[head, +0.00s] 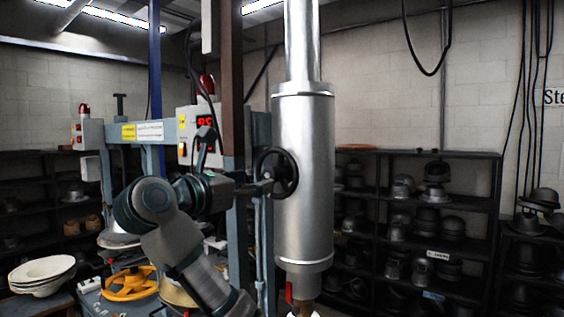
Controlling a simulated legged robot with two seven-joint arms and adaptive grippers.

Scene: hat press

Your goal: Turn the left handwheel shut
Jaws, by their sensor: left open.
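A black handwheel (291,172) stands upright against the left side of a tall silver cylinder. My left gripper (266,187) reaches in from the left, with its fingertips at the wheel's left rim. The gripper is open. The fingers overlap the rim in the picture, and I cannot tell whether they touch it. The wheel's hub is partly hidden in shadow. My right gripper is not in view.
The silver cylinder (303,190) and its pipe stand just right of the black wheel. A brown post (231,90) and a blue-grey frame (122,130) with a red digital display (206,121) stand behind my arm. Shelves of hat forms (425,215) line the back wall.

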